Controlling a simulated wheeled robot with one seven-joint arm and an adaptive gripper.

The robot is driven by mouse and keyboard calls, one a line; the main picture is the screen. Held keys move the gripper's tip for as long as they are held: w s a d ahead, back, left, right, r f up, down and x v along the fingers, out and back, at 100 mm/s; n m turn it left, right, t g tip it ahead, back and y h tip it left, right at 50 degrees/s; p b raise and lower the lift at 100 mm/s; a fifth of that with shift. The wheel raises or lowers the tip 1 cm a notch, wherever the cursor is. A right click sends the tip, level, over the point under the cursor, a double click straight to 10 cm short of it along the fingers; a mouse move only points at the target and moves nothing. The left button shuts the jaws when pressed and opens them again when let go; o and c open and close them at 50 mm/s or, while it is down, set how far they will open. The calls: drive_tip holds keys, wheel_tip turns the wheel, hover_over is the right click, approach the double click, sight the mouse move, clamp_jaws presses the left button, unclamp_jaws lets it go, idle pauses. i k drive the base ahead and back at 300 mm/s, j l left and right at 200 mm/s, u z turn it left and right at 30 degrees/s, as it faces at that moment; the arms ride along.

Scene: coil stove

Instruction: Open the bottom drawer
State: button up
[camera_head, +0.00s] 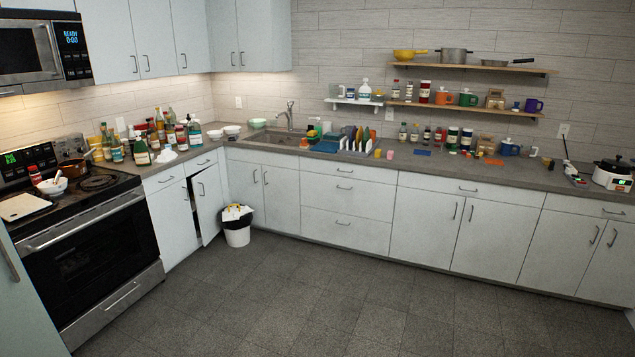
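A stack of three drawers stands in the middle of the back counter. Its bottom drawer (343,238) is a wide white front, flush with the cabinets, with a bar handle (343,223) near its top edge. The middle drawer (343,198) and the narrower top drawer (330,170) above it are also shut. The stove at the left has its own low metal drawer (115,312) below the oven door, shut, with a handle. My gripper is not in this view.
A white bin (237,237) with contents stands on the floor near the corner. A cabinet door (208,203) beside it is ajar. The dark tiled floor (300,305) before the drawers is clear. Many bottles and dishes crowd the counter (370,165).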

sight(372, 236)
drive_tip(key=i, duration=2.3)
drive_tip(key=i+l, duration=0.1)
drive_tip(key=i, duration=2.15)
drive_tip(key=i+u, duration=0.3)
drive_tip(key=i, duration=0.3)
